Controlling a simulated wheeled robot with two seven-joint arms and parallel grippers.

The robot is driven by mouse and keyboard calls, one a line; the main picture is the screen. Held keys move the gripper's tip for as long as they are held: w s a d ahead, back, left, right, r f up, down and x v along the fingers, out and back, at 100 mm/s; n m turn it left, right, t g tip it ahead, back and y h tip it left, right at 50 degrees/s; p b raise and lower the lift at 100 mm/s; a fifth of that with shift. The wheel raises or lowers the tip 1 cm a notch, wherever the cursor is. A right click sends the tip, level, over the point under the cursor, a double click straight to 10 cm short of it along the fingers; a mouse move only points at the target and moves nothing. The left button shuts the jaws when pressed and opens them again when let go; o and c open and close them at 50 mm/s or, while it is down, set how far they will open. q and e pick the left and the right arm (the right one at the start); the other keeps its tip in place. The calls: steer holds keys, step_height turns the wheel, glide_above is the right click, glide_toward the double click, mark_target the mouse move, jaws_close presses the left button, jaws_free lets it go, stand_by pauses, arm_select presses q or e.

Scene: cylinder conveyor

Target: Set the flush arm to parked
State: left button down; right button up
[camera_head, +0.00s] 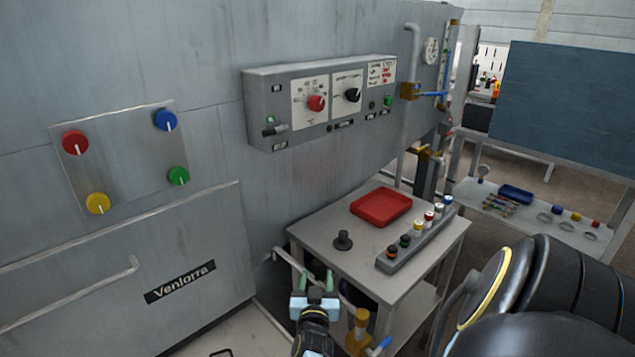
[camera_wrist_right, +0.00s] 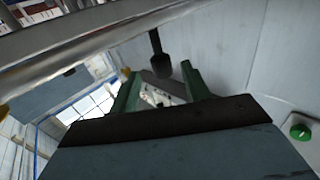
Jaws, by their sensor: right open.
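A pale bar (camera_head: 289,264) comes off the machine wall just left of the small table and runs down toward my right gripper. It looks like the flush arm, but its far end is hidden. My right gripper (camera_head: 316,284) is low beside the table's front left corner, with green fingers apart and nothing seen between them. In the right wrist view the open fingers (camera_wrist_right: 161,88) point toward a dark rod with a thick cylindrical end (camera_wrist_right: 161,66). I cannot tell whether the fingers touch it. No parked mark is readable. My left gripper is out of view.
A yellow valve with a blue handle (camera_head: 360,328) stands low beside my gripper. A control box (camera_head: 320,98) hangs above.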

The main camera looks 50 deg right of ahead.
steer(key=p+v, duration=0.3)
steer(key=v, duration=0.3)
steer(key=shift+s+a+p, duration=0.25)
steer(key=shift+a+p, duration=0.05)
steer(key=shift+a, duration=0.05)
